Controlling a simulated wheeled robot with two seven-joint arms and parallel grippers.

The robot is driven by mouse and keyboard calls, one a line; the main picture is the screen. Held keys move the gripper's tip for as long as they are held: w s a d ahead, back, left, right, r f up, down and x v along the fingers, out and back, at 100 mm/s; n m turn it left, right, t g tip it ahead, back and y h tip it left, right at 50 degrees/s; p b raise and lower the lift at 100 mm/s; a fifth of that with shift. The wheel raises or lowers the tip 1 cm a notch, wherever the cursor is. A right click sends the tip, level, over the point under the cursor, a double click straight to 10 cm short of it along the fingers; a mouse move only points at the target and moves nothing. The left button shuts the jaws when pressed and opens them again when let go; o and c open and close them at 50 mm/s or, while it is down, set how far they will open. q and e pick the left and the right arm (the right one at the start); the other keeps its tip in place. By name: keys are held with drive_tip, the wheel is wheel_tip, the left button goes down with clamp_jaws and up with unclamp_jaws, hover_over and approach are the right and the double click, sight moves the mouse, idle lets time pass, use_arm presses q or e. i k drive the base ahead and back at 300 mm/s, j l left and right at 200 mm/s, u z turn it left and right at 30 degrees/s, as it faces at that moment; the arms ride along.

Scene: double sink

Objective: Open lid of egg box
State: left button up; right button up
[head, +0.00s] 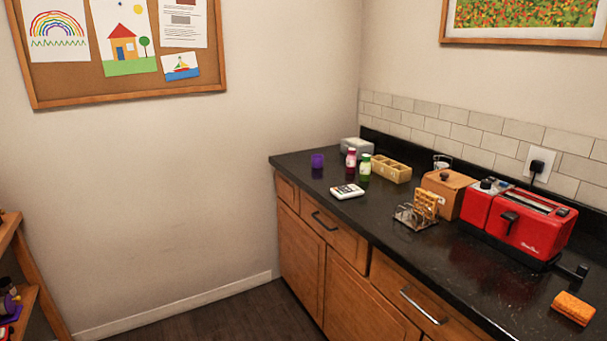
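Nothing in the head view is clearly an egg box. A small pale grey box (356,146) stands at the far end of the black counter; it looks closed, but its details are too small to make out. A long tan box with open compartments (386,168) stands to its right, nearer to me. A wooden box (447,189) with a dark knob on top stands beside the red toaster. Neither of my grippers is in view.
The black counter (345,210) runs along the right wall. A purple cup (317,160), two bottles, a white device (347,191), a wire rack (416,212), a red toaster (530,222) and an orange sponge (573,307) stand on it. Floor at left is clear; a wooden shelf (25,290) is at far left.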

sight(362, 146)
drive_tip(key=i+j+u, duration=0.3)
drive_tip(key=i, duration=0.6)
drive_tip(key=i+u, duration=0.25)
drive_tip(key=i, duration=0.65)
